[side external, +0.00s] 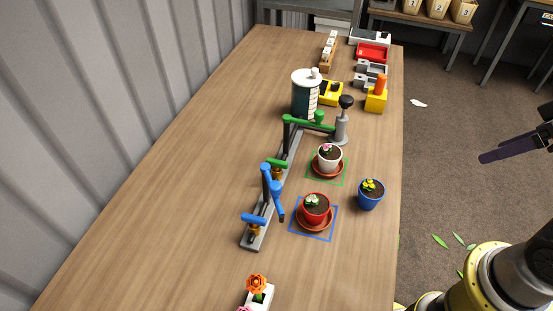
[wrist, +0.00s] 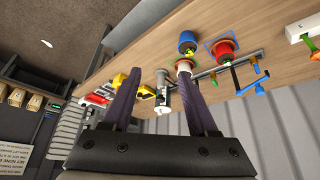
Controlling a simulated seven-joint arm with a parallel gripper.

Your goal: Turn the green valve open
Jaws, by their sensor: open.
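The green valve (side external: 277,164) has a short green lever on a brass body. It sits on a grey rail near the middle of the table, beside the blue pipe. The green pipe (side external: 287,135) rises at the far end of the rail, its arm reaching right. A white pot (side external: 330,160) stands on a saucer inside a green outline. My gripper (side external: 516,146) is out past the table's right edge, well apart from the valve. In the wrist view my gripper (wrist: 157,75) has its two fingers spread, with nothing held.
The blue valve (side external: 254,219) and blue pipe (side external: 266,185) share the rail. A red pot (side external: 316,208) stands inside a blue outline, with a blue pot (side external: 370,193) to its right. A canister (side external: 305,94) and grey pump (side external: 341,125) stand behind. The table's left side is clear.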

